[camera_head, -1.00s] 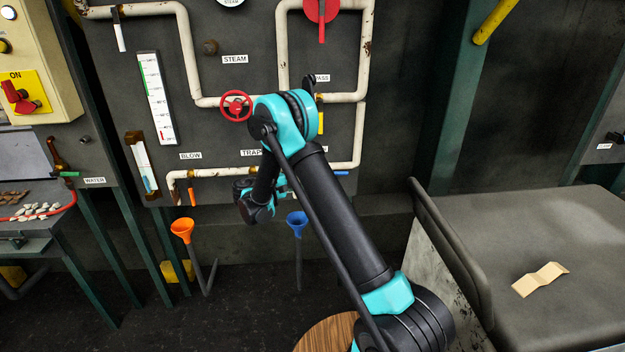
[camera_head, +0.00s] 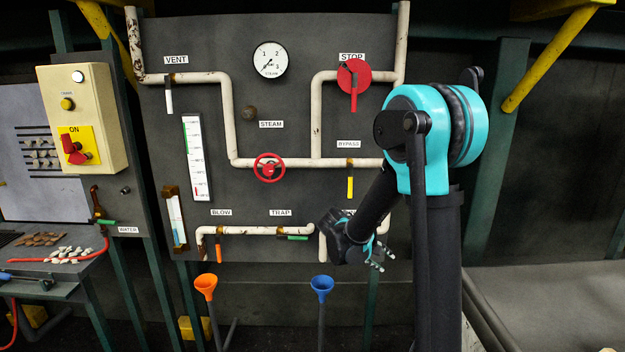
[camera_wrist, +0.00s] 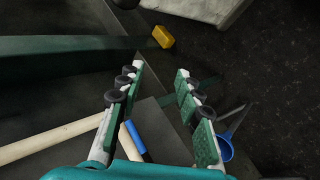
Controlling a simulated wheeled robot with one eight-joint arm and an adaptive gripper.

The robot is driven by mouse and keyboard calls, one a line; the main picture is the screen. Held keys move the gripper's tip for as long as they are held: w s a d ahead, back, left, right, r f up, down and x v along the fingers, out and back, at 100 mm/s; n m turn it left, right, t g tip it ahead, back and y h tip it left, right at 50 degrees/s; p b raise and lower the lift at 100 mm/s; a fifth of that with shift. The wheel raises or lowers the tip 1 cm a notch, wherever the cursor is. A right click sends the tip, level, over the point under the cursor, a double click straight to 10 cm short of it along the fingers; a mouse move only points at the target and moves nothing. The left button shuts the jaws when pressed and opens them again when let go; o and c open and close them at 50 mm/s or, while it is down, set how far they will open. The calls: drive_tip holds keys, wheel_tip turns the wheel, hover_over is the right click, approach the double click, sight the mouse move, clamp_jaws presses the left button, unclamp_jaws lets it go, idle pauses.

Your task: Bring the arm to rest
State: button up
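My gripper (camera_head: 378,262) hangs at the end of my bent arm, in front of the lower right of the dark pipe panel (camera_head: 245,190) in the head view. In the wrist view my gripper (camera_wrist: 161,72) has its two green-padded fingers spread apart, with nothing held between them. A blue handle (camera_wrist: 137,138) shows near the base of the fingers there; I cannot tell how far it is from them. In the head view my arm and gripper hide part of the lower right pipes and a label.
A red STOP lever (camera_head: 353,84), a red wheel (camera_head: 269,168) and a yellow BYPASS handle (camera_head: 350,187) are on the panel. An orange funnel (camera_head: 206,284) and a blue funnel (camera_head: 322,286) stand below. A grey bench (camera_head: 560,300) is at the right.

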drive_tip(key=s+a+f+m+y, duration=0.1)
drive_tip(key=s+y, duration=0.3)
drive_tip(key=s, duration=0.7)
drive_tip(key=s+a+f+m+y, duration=0.2)
drive_tip(key=s+f+m+y, duration=0.1)
drive_tip(key=s, duration=0.9)
drive_tip(key=shift+s+a+f+m+y, duration=0.2)
drive_tip(key=shift+s+m+y, duration=0.15)
drive_tip(key=shift+y, duration=0.35)
